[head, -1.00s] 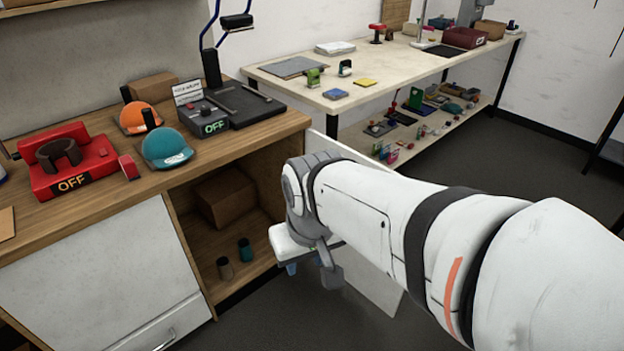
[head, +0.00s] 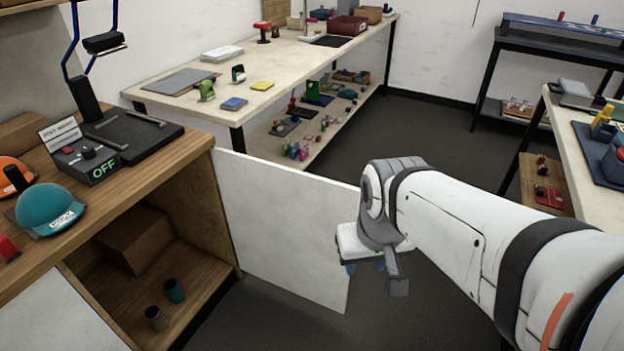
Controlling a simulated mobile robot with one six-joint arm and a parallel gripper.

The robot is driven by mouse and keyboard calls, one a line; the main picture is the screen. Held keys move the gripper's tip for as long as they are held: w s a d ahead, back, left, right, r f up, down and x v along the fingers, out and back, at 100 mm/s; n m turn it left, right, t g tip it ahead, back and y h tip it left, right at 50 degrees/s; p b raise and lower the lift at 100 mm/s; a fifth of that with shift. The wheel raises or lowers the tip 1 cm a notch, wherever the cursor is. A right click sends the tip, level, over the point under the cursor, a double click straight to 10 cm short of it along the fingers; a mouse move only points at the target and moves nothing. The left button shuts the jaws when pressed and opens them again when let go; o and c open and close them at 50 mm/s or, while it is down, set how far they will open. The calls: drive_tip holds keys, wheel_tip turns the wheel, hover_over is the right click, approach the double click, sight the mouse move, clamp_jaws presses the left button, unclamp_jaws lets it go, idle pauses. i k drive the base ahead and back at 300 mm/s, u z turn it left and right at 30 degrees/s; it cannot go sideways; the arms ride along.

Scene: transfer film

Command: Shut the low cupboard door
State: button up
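The low cupboard door (head: 285,225) is a plain white panel, swung wide open from the right side of the wooden cupboard (head: 222,213). The cupboard's inside is exposed, with a cardboard box (head: 135,238), a teal cup (head: 174,290) and a dark cup (head: 156,318) in it. My gripper (head: 366,268) points down near the door's free outer edge and overlaps it in the picture. I cannot tell whether it touches the door. Its fingers are small and mostly hidden by the wrist, so their opening does not show.
A pale workbench (head: 215,110) stands behind the door. Another table (head: 575,135) is at the right. Grey floor (head: 440,135) lies clear between them.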

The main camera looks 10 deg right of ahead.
sight(283, 221)
drive_tip(key=z, duration=1.15)
drive_tip(key=i, duration=3.1)
drive_tip(key=z, duration=5)
drive_tip(key=i, duration=0.1)
drive_tip(key=z, duration=3.05)
